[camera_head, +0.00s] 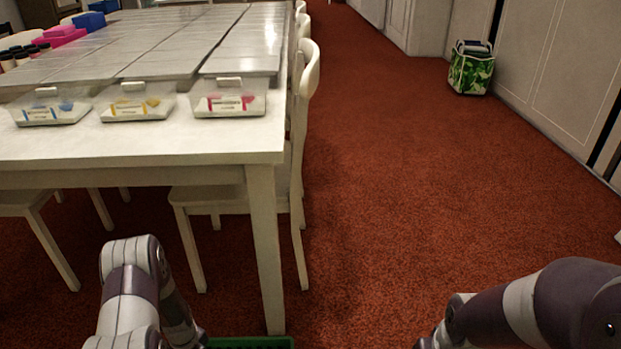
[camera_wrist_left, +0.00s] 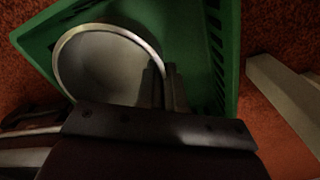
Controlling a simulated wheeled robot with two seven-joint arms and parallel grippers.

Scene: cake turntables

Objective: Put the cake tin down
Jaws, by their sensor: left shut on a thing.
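The cake tin (camera_wrist_left: 105,67) is a round, dark grey tin with a pale rim, seen from above in the left wrist view. My left gripper (camera_wrist_left: 163,86) is shut on the tin's wall at its right side. The tin shows against the inside of a green crate (camera_wrist_left: 232,60); I cannot tell whether it touches the crate's floor. In the head view only the crate's rim (camera_head: 252,342) shows at the bottom edge, and the tin and both grippers are out of sight.
A white table (camera_head: 150,150) stands at the left, with lidded tubs (camera_head: 229,100) along its near edge. A white chair (camera_head: 235,200) is tucked at its right side. A green patterned bag (camera_head: 471,72) stands far right. Red carpet between is clear.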

